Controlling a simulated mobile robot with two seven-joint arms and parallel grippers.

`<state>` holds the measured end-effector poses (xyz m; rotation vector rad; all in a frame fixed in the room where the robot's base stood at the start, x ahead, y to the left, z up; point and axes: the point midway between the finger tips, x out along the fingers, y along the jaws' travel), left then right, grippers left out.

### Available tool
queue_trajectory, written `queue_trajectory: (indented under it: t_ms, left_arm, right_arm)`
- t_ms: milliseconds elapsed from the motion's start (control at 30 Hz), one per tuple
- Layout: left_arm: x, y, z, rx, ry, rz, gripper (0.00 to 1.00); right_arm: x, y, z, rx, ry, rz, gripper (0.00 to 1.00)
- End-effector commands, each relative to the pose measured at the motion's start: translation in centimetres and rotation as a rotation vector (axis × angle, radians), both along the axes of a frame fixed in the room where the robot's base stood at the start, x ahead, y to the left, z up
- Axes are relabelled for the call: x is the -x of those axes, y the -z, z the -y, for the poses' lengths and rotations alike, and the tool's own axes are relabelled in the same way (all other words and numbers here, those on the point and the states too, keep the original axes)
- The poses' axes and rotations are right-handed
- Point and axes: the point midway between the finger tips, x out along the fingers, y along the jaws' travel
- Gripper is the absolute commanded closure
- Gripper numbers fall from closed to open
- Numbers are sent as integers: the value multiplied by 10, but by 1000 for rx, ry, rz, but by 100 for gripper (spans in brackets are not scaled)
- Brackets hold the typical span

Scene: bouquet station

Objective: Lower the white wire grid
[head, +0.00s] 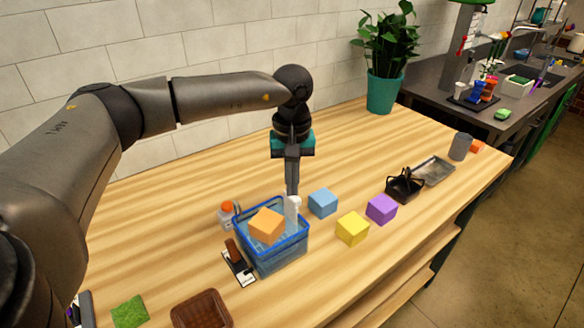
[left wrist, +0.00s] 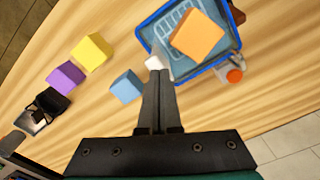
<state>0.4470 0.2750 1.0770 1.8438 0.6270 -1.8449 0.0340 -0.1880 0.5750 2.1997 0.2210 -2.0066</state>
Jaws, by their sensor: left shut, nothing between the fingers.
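The white wire grid (left wrist: 168,30) shows in the left wrist view inside a blue-rimmed bin (left wrist: 205,68), partly covered by an orange cube (left wrist: 197,34). In the head view the bin (head: 277,262) stands on the wooden table with the orange cube (head: 266,226) showing above its rim. A white upright piece (head: 292,211) is at the bin's right side; whether it belongs to the grid I cannot tell. My left gripper (head: 292,192) points down, shut and empty, with its tips just above or at this white piece (left wrist: 153,62). My right gripper is out of view.
Blue (head: 322,202), yellow (head: 352,228) and purple (head: 381,208) cubes lie right of the bin. A bottle with an orange cap (head: 227,214) is behind it. A brown-and-white item (head: 238,262) is at its left. The front right tabletop is clear.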

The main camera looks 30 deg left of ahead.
Motion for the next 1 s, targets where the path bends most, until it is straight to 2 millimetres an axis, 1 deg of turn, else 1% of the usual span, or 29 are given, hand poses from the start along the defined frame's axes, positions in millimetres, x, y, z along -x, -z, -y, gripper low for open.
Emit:
queue_trajectory:
  t_ms: [167, 700, 800, 1000]
  left_arm:
    - [0, -6, 0, 1, 1, 1, 100]
    - [0, -49, 0, 1, 0, 2, 100]
    - [0, -52, 0, 0, 0, 1, 100]
    - [0, -51, 0, 0, 0, 0, 100]
  right_arm:
    - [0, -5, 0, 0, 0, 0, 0]
    - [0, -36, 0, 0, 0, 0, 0]
    - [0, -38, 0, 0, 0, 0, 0]
    - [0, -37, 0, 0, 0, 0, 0]
